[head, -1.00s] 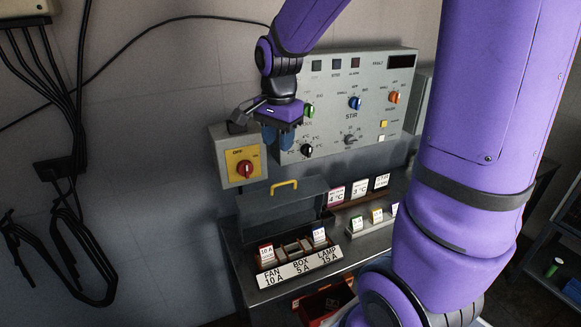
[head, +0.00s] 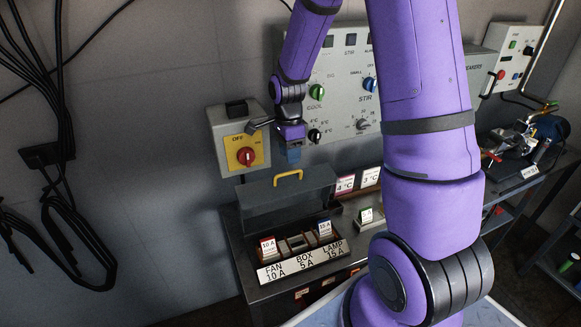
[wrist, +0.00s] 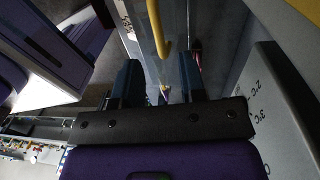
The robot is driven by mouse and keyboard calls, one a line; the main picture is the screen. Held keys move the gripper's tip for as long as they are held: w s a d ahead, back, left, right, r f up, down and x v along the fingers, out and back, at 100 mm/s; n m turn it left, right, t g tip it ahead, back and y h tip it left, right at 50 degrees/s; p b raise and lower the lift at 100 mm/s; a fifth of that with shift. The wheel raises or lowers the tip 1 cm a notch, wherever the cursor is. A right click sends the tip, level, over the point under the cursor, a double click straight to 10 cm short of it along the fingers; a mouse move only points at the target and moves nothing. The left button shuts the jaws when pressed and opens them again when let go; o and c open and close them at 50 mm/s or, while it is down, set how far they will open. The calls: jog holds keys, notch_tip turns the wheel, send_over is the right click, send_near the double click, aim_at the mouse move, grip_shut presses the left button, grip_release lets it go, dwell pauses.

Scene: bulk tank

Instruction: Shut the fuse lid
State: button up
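The fuse lid (head: 262,205) is grey with a yellow handle (head: 287,176). It stands raised at the back of the fuse box, with the handle along its top edge.
A grey switch box with a red knob (head: 245,156) is on the wall left of my gripper. The control panel (head: 335,130) is behind it. Label cards (head: 344,184) and a spare fuse (head: 367,215) stand right of the fuse box on the bench.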

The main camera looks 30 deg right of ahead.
jog(key=shift+s+a+f, duration=0.1)
jog(key=shift+f, duration=1.15)
jog(key=shift+s+f, duration=0.1)
jog(key=shift+f, duration=1.15)
grip_shut()
